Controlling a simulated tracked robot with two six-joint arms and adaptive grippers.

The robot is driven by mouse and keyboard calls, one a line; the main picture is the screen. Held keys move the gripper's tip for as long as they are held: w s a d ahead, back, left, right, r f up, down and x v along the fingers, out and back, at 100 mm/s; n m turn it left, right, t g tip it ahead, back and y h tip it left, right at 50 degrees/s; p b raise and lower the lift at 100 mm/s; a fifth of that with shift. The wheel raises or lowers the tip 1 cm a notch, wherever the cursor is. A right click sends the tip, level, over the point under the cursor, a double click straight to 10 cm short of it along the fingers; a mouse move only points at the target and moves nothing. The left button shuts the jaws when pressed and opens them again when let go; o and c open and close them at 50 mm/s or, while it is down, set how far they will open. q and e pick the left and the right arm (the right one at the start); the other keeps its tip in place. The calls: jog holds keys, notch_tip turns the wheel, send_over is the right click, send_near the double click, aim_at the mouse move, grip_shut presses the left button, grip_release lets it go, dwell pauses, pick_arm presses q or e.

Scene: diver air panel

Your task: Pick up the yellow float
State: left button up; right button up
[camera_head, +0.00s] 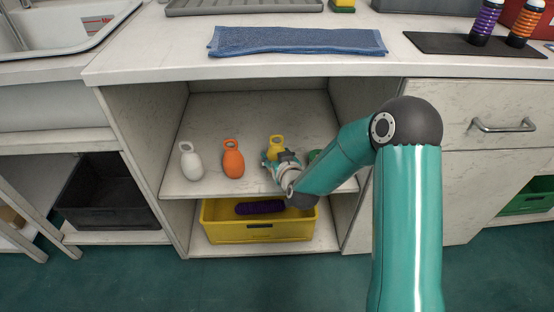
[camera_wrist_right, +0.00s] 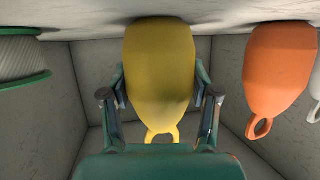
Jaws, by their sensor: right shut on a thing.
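The yellow float (camera_head: 276,142) has a loop on top and is at the shelf of the open cupboard, right of an orange float. My right gripper (camera_head: 273,157) is shut on it. In the right wrist view the yellow float (camera_wrist_right: 160,75) sits between the two fingers (camera_wrist_right: 160,90), and its loop points down in that picture. Whether its base touches the shelf I cannot tell. My left gripper is not in view.
An orange float (camera_head: 233,160) and a white float (camera_head: 190,162) stand to the left on the shelf (camera_head: 206,187). A green-flanged spool (camera_wrist_right: 22,62) is on the other side, partly hidden by my arm in the head view. A yellow crate (camera_head: 222,231) stands below.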

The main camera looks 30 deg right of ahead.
jog(key=shift+r, duration=0.1)
notch_tip(320, 180, up, 20)
jog(key=p, duration=0.8)
dwell(0.3)
